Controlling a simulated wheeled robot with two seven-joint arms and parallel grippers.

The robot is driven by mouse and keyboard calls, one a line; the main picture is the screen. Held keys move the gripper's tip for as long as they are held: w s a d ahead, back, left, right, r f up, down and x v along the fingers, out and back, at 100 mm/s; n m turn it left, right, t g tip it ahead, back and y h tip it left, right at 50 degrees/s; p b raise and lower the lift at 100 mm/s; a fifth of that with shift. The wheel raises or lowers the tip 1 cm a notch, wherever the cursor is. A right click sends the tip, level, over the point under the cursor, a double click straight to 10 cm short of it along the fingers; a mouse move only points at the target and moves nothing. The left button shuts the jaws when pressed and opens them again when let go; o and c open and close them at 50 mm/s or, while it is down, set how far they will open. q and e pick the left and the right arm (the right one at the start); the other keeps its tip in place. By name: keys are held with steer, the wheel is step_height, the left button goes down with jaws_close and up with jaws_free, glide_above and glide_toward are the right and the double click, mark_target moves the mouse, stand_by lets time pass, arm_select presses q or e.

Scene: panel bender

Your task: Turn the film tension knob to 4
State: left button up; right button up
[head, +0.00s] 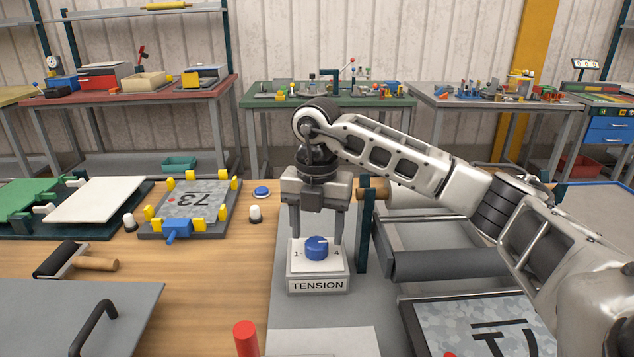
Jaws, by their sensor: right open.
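The blue film tension knob (316,250) sits on top of a small white box with a front label reading TENSION (318,285). The box top shows a 1 left of the knob and a 4 right of it; any marks between are not readable. A small light pointer mark on the knob seems to face the far right side, but its exact setting is hard to tell. My right gripper (316,232) points down just above and behind the knob. Its two fingers are apart, one on each side, with nothing held. My left gripper is out of view.
A framed plate (475,325) lies at the lower right. A red post (246,338) stands in front.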

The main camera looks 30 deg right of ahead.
mark_target(317, 241)
step_height(317, 241, up, 14)
steer(key=p, duration=0.2)
steer(key=shift+f, duration=0.2)
stand_by(0.3)
